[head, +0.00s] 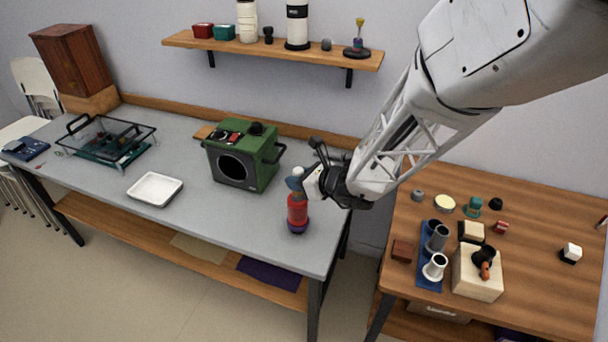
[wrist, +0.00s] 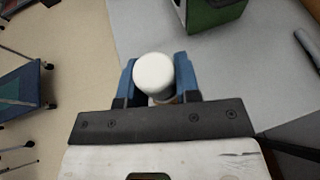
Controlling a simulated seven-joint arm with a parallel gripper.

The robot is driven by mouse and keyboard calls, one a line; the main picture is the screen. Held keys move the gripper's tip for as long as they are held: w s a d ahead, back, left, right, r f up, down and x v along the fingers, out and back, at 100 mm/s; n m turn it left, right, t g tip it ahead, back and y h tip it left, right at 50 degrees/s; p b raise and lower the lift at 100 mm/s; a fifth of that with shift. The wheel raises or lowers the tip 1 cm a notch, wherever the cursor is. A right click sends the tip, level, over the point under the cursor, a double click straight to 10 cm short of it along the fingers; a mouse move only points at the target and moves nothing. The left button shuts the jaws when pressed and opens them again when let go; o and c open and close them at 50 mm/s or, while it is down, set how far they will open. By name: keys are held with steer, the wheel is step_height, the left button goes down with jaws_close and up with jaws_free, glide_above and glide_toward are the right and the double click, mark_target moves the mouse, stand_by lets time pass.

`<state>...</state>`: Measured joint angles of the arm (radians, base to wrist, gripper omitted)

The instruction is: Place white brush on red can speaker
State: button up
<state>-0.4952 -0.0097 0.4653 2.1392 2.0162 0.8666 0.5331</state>
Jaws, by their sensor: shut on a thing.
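The white brush (wrist: 153,72) is between the blue fingers of my gripper (wrist: 155,85) in the wrist view, its round white end facing the camera. In the head view, its white top (head: 298,171) shows just above my gripper (head: 296,184). The red can speaker (head: 297,211), with a purple base, stands upright near the front right of the grey table. My gripper is shut on the brush directly over the can. The fingers hide the brush's lower end, so I cannot tell whether it touches the can.
A green box-shaped device (head: 243,157) stands behind and left of the can. A white tray (head: 155,189) and a wire rack (head: 107,140) are further left on the grey table (head: 235,222). A wooden table (head: 540,225) with several small items is at right, across a gap.

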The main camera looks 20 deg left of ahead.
steer(key=shift+w+a, duration=0.55)
steer(key=shift+w, duration=0.15)
steer(key=shift+f, duration=0.2)
steer(key=shift+f, duration=1.65)
steer(key=shift+f, duration=0.15)
steer(key=o, duration=1)
steer(key=shift+c, duration=0.2)
steer(key=shift+s+d+r, duration=0.15)
steer(key=shift+d+r, duration=0.35)
steer(key=shift+d, duration=0.15)
steer(key=v, duration=1)
steer(key=shift+d, duration=0.25)
